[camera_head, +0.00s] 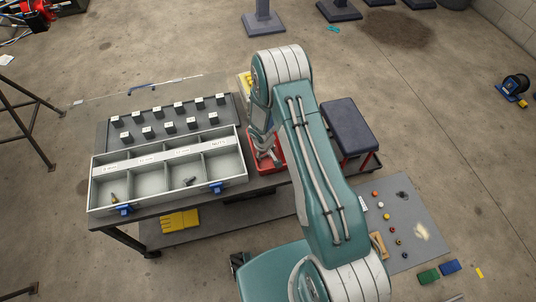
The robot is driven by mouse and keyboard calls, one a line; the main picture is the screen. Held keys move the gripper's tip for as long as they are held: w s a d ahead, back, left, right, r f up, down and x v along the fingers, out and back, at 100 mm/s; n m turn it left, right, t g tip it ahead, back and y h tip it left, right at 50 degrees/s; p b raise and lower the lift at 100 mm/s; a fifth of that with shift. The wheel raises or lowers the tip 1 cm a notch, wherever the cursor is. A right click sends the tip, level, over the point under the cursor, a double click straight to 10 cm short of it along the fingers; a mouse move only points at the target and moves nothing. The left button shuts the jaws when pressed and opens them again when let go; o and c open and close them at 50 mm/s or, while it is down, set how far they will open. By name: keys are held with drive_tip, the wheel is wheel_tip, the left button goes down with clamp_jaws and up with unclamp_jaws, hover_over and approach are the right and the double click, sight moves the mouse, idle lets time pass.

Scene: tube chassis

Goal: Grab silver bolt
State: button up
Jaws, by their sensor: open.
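A small grey bolt-like piece (190,181) lies in a right-hand compartment of the pale divided tray (240,177) on the workbench. A second small piece, yellowish and dark (114,198), lies in the leftmost compartment. Both are too small to tell for sure which is the silver bolt. My gripper (266,157) points down over the red bin (282,158) at the bench's right end, to the right of the tray and apart from both pieces. It is open. My arm hides part of the bin, and what lies inside it is unclear.
Several dark blocks (171,127) stand in rows on a dark board behind the tray. Blue clips (216,187) sit on the tray's front wall. A dark padded stool (347,127) stands right of the bench. A grey mat (427,227) with small coloured items lies on the floor.

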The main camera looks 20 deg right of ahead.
drive_tip(key=c, duration=0.5)
drive_tip(key=shift+r, duration=0.15)
